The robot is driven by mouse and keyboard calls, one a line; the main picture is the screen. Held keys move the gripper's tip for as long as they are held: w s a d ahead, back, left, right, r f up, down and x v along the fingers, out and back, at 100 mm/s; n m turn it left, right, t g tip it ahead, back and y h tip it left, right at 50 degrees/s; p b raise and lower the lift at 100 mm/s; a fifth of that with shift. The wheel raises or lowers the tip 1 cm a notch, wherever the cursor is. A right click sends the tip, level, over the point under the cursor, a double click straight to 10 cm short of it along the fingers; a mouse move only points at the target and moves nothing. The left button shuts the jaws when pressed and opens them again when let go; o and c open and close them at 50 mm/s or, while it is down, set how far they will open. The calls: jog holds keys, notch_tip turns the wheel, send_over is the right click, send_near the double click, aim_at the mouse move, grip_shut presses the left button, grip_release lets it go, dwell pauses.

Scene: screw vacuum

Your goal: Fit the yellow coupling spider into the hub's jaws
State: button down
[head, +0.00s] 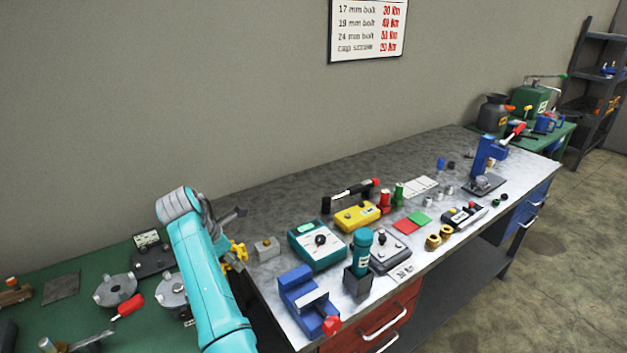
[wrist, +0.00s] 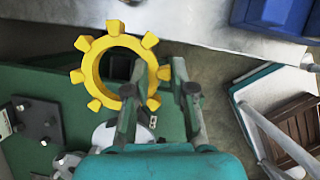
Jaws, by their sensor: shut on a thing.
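The yellow coupling spider (wrist: 90,63), a toothed ring with an open centre, is held in my gripper (wrist: 158,78). One finger passes in front of the ring's opening and the other is outside its right rim. In the head view the spider (head: 237,251) shows small beside my arm, above the gap between the green bench and the grey bench. Two round grey metal pieces lie on the green bench, one at left (head: 117,290) and one partly behind my arm (head: 173,291); I cannot tell which is the hub. A pale round piece (wrist: 104,136) shows below the spider in the wrist view.
The green bench (head: 70,267) also holds a red-handled tool (head: 129,306) and a dark plate (head: 153,261). On the grey bench, a small metal block (head: 267,248), a teal meter (head: 316,244) and a blue vise (head: 303,295) stand near my arm.

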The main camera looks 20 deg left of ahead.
jog(key=s+a+r+n+y, duration=0.2)
jog(key=s+a+r+n, duration=0.3)
jog(key=s+a, duration=0.3)
jog(key=shift+s+n+t, duration=0.3)
jog(key=shift+n, duration=0.2)
jog(key=shift+a+f, duration=0.1)
jog(key=shift+f, duration=0.2)
jog(key=shift+f, duration=2.05)
jog(key=shift+f, duration=0.2)
jog(key=c, duration=0.9)
grip_release()
jog(key=shift+r, duration=0.2)
